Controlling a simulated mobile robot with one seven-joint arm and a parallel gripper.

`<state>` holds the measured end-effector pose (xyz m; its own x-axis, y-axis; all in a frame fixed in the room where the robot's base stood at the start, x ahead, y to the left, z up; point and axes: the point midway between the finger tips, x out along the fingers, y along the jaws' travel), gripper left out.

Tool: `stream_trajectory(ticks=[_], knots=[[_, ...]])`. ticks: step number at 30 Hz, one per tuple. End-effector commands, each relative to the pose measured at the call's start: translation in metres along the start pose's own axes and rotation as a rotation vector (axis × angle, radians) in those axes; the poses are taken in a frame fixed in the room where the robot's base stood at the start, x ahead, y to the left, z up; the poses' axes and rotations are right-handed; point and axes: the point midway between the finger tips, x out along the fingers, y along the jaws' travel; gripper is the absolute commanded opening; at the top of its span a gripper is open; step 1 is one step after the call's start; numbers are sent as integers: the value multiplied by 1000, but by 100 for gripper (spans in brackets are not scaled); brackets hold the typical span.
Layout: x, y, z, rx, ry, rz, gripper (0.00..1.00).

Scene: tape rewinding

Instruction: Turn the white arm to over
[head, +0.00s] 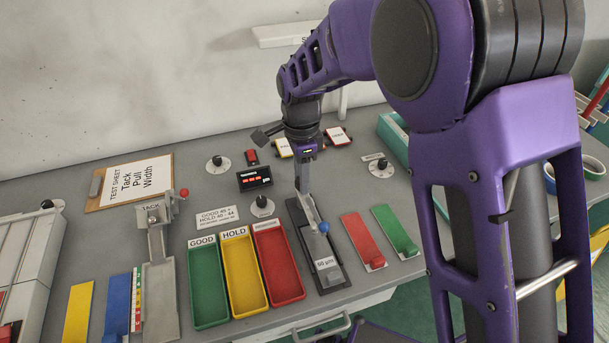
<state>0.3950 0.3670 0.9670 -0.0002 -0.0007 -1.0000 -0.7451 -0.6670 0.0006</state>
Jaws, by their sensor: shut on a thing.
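A pale arm (312,211), which I take for the white arm, slants up from a black-based device (333,279) right of the red tray. The device carries a "60 µm" label and a blue part near the arm's lower end. My gripper (304,187) reaches down from the back and is shut at the arm's upper end. The fingertips are small and hard to make out. No mark reading "over" can be read here.
Green (208,317), yellow (243,306) and red (279,297) trays stand left of the device. Red (358,238) and green (392,227) strips lie right. Round knobs (217,163) and a small black display (255,178) sit behind. A tack tester (160,290) stands left.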

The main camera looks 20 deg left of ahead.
Motion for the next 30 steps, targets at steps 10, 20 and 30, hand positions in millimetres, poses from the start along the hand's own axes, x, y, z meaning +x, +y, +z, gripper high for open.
stream_trajectory(ticks=[10, 20, 30], knots=[[-1, -1, 0, 3, -1, -3, 55], [0, 0, 0, 1, -1, -1, 66], [-46, -2, 0, 0, -1, -7, 66]])
